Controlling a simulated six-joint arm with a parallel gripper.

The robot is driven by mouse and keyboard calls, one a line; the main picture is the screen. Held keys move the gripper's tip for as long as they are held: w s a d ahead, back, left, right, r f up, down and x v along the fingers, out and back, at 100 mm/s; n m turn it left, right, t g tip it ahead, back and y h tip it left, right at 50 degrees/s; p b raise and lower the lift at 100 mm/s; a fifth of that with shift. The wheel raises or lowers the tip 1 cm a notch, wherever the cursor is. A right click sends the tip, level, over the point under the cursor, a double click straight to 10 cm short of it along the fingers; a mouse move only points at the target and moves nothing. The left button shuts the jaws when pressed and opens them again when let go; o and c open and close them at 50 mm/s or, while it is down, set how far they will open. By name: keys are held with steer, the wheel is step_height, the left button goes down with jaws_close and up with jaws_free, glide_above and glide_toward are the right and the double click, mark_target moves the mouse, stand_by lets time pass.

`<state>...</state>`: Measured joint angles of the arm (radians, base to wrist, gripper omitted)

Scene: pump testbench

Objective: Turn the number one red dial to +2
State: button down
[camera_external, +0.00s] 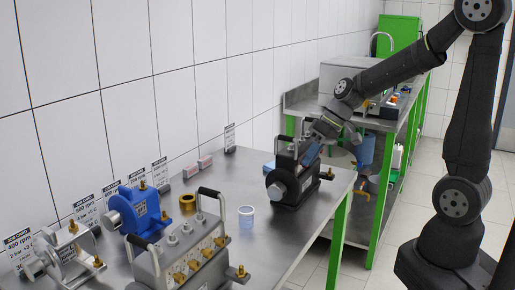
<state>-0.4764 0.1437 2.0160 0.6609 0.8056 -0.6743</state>
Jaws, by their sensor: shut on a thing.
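No red dial and no number one can be made out in this view. My gripper (312,151) reaches down from the upper right to the top of the black pump (293,196), beside its upright black handle. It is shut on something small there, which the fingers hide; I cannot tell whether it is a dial. The black pump stands on the steel bench (300,238), with a round silver face at its left and a brass fitting at its right.
A blue pump (140,211), a grey machine with several brass fittings (190,256) and a silver pump (62,255) stand nearer. Job cards line the wall.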

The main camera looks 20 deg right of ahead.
steer(key=c, duration=1.6)
jaws_free()
steer(key=shift+r, duration=0.1)
steer(key=v, duration=1.7)
steer(key=shift+r, duration=0.1)
